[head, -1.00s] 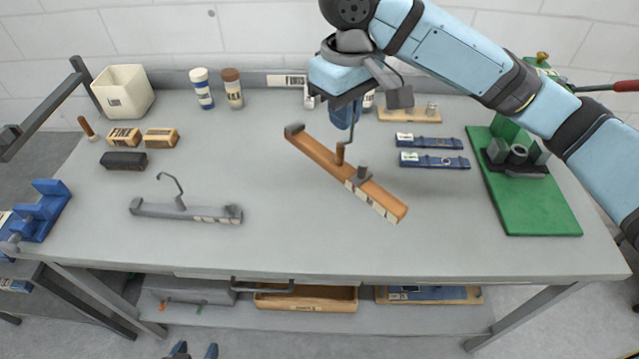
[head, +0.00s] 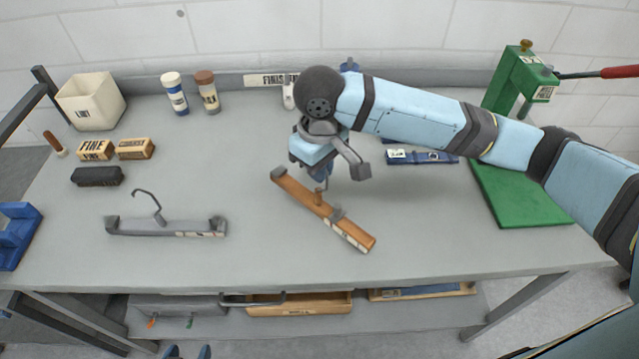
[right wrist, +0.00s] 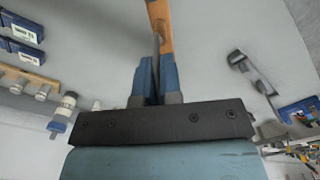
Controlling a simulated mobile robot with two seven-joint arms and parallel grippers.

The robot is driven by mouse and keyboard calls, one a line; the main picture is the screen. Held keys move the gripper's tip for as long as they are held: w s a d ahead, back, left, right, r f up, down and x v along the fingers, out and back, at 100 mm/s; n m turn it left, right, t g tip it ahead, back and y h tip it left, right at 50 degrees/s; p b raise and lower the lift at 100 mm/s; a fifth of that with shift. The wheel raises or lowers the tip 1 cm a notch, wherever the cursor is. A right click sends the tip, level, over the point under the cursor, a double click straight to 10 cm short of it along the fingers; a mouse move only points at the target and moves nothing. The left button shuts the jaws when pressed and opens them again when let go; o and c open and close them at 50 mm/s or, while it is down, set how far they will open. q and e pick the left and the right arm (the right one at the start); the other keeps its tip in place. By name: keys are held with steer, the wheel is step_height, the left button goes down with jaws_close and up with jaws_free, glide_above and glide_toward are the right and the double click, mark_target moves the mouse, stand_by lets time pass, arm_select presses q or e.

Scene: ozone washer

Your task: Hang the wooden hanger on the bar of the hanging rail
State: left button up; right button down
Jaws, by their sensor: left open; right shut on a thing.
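The wooden hanger (head: 345,232) is an orange-brown bar with a grey end piece and a pale label, slanting down to the right over the middle of the workbench. My right gripper (head: 320,182) is shut on its hook, mostly hidden under the wrist. In the right wrist view, the blue fingers (right wrist: 157,80) are closed together, with the wooden hanger (right wrist: 160,25) beyond them. My left gripper (head: 188,352) shows only its two blue fingertips, apart and empty, at the bottom edge. A dark bar (head: 22,118) on a post at the far left looks like the hanging rail; its outer end is cut off.
A grey hanger (head: 165,227) lies on the workbench (head: 250,255), left of the wooden one. A green press (head: 515,180) stands right. The bench's front middle is clear.

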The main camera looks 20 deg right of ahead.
mark_target(320, 189)
steer(key=shift+f, duration=2.4)
steer(key=c, duration=1.3)
jaws_free()
steer(key=shift+f, duration=0.1)
step_height(320, 189, up, 12)
steer(key=shift+r, duration=0.15)
